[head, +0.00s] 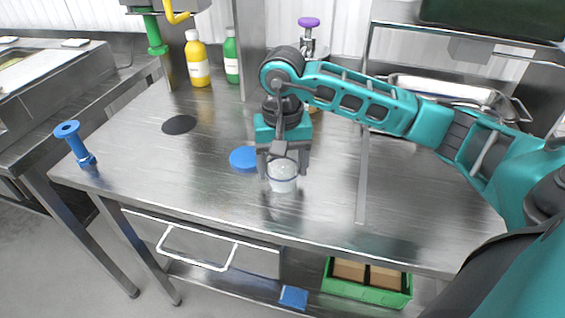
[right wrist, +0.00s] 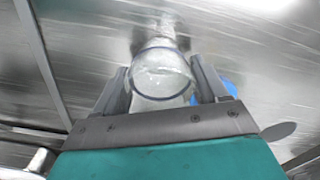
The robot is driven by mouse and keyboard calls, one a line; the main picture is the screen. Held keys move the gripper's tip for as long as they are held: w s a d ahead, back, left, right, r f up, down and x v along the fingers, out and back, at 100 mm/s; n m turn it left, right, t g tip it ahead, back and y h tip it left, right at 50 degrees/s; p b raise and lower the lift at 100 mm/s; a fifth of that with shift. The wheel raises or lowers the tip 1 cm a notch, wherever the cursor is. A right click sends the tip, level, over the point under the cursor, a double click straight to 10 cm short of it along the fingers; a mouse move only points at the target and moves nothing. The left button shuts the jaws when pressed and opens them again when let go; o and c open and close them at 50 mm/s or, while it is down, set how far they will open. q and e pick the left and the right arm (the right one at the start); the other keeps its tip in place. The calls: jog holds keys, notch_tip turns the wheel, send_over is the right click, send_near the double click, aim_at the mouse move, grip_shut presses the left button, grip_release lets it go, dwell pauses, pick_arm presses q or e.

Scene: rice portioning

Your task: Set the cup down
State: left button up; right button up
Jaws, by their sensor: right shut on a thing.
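A clear cup (head: 283,178) with a dark rim and pale contents is at the middle of the steel table, near its front edge. My right gripper (head: 282,166) is shut on the cup, with one finger on each side of it. The cup is upright at or just above the table top; I cannot tell whether its base touches. In the right wrist view the cup (right wrist: 161,78) sits between the two fingers (right wrist: 160,90). My left gripper is not in view.
A blue disc (head: 244,158) lies just left of the cup, and a black disc (head: 179,124) lies farther left. A yellow bottle (head: 198,62) and a green bottle (head: 231,60) stand at the back. A blue stand (head: 75,145) is at the left corner. The table (head: 210,200) front left is clear.

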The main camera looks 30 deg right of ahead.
jog(key=shift+f, duration=0.15)
jog(key=o, duration=1)
jog(key=shift+o, duration=0.2)
